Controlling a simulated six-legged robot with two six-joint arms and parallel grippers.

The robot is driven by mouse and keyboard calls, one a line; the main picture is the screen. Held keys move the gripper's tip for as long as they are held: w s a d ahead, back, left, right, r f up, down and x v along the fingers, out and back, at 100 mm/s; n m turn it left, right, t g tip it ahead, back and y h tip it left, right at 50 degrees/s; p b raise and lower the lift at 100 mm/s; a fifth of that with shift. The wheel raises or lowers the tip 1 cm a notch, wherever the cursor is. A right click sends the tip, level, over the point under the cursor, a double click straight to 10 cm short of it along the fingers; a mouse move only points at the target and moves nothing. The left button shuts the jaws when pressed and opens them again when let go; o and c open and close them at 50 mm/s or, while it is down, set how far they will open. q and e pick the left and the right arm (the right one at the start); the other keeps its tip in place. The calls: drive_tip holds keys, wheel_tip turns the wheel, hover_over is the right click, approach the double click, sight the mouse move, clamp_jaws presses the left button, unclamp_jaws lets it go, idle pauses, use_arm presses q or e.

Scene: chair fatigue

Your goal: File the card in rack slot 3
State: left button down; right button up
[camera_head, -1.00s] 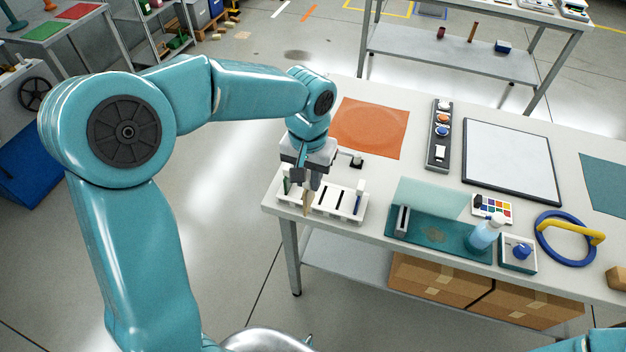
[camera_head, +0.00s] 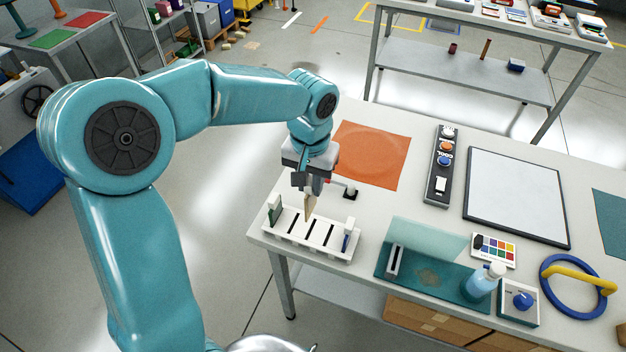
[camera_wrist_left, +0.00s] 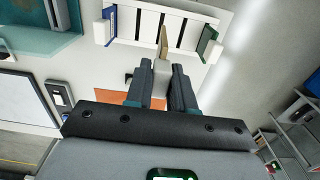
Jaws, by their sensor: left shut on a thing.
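My left gripper (camera_head: 309,188) is shut on a thin tan card (camera_head: 309,207), which points down over the back part of the white rack (camera_head: 325,255). The rack stands near the table's left front corner and has several dark slots. A green card (camera_head: 275,214) stands at its left end and a blue card (camera_head: 346,242) at its right end. In the left wrist view, the tan card (camera_wrist_left: 163,42) shows between the fingers, over the rack's slotted top (camera_wrist_left: 184,27). It looks clear of the slots, but its exact height is hard to tell. My right gripper is out of view.
A small black stand (camera_head: 350,191) is close behind the rack, with an orange mat (camera_head: 372,158) beyond. To the right are a teal tray (camera_head: 425,283), a bottle (camera_head: 484,281), a button strip (camera_head: 440,170) and a framed white board (camera_head: 515,195).

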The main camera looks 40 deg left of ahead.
sight(311, 201)
use_arm(q)
drive_tip(key=shift+a, duration=0.15)
drive_tip(key=shift+s+d, duration=0.25)
drive_tip(key=shift+d, duration=0.1)
drive_tip(key=shift+d+f+b, duration=0.1)
drive_tip(key=shift+f+b, duration=0.15)
drive_tip(key=shift+b, duration=0.05)
drive_tip(key=shift+f, duration=0.35)
wheel_tip(311, 201, down, 3)
drive_tip(key=b, duration=0.3)
drive_tip(key=shift+f, duration=0.15)
drive_tip(key=shift+f+b, duration=0.35)
drive_tip(key=shift+b, duration=0.05)
drive_tip(key=shift+w+a+f, duration=0.1)
drive_tip(key=shift+a+f, duration=0.2)
drive_tip(key=shift+f, duration=0.05)
drive_tip(key=shift+d+r, duration=0.1)
drive_tip(key=shift+d, duration=0.1)
